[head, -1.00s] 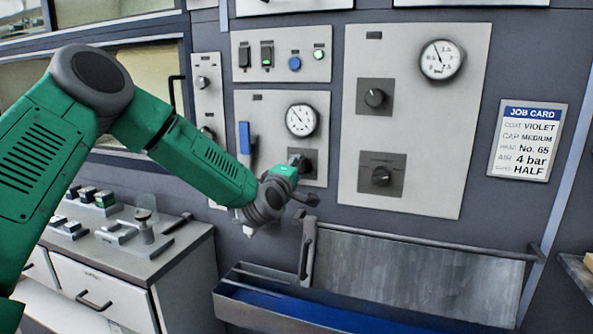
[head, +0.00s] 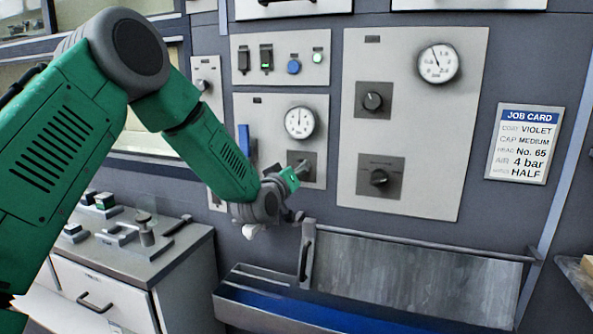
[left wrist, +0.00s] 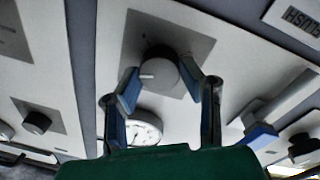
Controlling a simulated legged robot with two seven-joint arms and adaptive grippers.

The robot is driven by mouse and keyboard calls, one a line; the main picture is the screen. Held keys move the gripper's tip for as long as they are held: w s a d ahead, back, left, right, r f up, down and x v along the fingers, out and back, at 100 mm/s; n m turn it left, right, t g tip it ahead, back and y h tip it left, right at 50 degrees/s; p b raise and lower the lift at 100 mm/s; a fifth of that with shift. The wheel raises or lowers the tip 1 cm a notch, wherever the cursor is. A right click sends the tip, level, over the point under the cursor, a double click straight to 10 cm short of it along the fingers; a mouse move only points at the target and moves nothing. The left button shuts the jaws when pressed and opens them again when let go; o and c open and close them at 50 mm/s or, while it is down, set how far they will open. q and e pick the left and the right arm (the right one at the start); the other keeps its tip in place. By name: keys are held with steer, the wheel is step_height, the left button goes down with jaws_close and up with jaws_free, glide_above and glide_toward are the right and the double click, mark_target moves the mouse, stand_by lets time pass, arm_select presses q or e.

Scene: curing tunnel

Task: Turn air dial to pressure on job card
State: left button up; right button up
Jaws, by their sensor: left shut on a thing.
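The air dial, a round grey knob (left wrist: 158,72) on a dark square plate, shows in the left wrist view with a white pointer mark. My left gripper (left wrist: 162,76) is shut on it, with one blue-padded finger on each side. In the head view the gripper (head: 298,171) is at the plate below a round gauge (head: 299,122) and largely hides the knob. The gauge needle points about straight up; its figures are too small to read. The job card (head: 525,143) at the right reads AIR 4 bar. My right gripper is not in view.
A blue lever (head: 244,142) stands close left of the gripper. The right panel has two more knobs (head: 373,101) and another gauge (head: 438,63). Below is a blue-lined trough (head: 335,312); a cabinet with small fixtures (head: 146,245) stands at the left.

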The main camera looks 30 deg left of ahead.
arm_select(q)
steer(key=shift+s+d+f+m, duration=0.1)
steer(key=shift+f+m, duration=0.35)
steer(key=shift+m, duration=0.55)
steer(key=o, duration=1.1)
steer(key=shift+o, duration=0.2)
steer(key=shift+w+r, duration=0.1)
steer(key=shift+w, duration=0.1)
steer(key=s+d, duration=0.1)
steer(key=s, duration=1)
steer(key=shift+s+d+f, duration=0.2)
steer(key=shift+s+d, duration=0.15)
steer(key=shift+s, duration=0.05)
